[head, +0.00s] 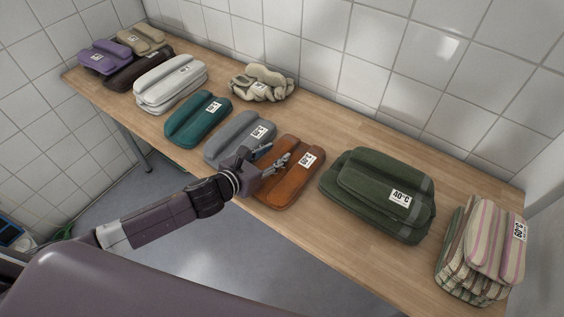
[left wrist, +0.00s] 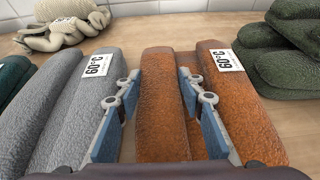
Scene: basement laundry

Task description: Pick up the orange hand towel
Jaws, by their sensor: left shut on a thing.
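The orange hand towel (head: 297,181) lies folded in two rolls near the front edge of the wooden table, with a white tag at its far end. My left gripper (head: 276,156) reaches over it from the left. In the left wrist view, the orange towel (left wrist: 163,118) has its left roll between the two blue-padded fingers of my left gripper (left wrist: 159,82). The gripper is shut on that roll; the right roll lies outside the fingers. The towel appears to rest on the table. My right gripper is not in view.
A grey towel (head: 240,134) lies close on the left of the orange one, and a green pile (head: 375,190) stands to its right. A teal towel (head: 198,119), a beige crumpled cloth (head: 262,84) and a striped pile (head: 480,250) are also on the table (head: 330,112). A tiled wall stands behind.

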